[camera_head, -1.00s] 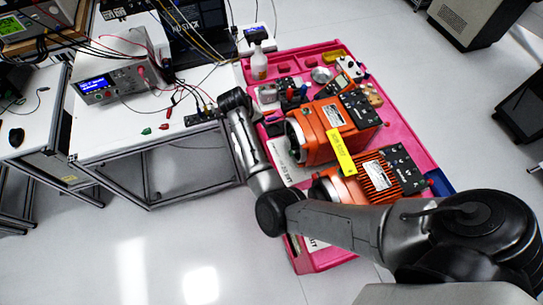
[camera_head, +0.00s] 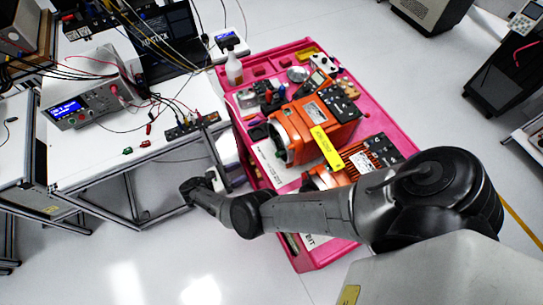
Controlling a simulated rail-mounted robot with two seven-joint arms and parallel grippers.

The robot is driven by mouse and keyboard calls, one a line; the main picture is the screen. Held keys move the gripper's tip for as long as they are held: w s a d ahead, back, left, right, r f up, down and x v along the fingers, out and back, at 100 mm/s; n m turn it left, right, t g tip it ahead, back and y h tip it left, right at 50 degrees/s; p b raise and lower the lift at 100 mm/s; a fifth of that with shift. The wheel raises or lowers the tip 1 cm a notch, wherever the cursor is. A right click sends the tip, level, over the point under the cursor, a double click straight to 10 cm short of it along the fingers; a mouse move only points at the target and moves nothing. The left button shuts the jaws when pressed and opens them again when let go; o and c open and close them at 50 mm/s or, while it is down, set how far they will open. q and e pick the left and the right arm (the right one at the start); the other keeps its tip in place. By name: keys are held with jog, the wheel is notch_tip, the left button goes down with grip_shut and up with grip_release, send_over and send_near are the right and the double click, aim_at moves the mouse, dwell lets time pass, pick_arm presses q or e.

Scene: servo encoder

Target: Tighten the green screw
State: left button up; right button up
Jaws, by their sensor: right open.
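My right gripper (camera_head: 222,178) is open, at the end of my arm in front of the bench's right corner. It is apart from the green pieces, and its fingertips are hard to make out. My left gripper is not in view.
A pink cart (camera_head: 405,125) carries orange motor units (camera_head: 335,125), a yellow label strip (camera_head: 326,148), a bottle (camera_head: 234,68) and small parts. A power supply (camera_head: 88,100), a laptop (camera_head: 165,35) and loose wires crowd the bench. Floor in front is clear.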

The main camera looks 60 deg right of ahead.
aim_at(277, 155)
jog(key=p+x, duration=0.5)
jog(key=x, duration=0.8)
jog(key=shift+s+d, duration=0.1)
jog(key=shift+c, duration=0.2)
jog(key=c, duration=0.6)
grip_shut()
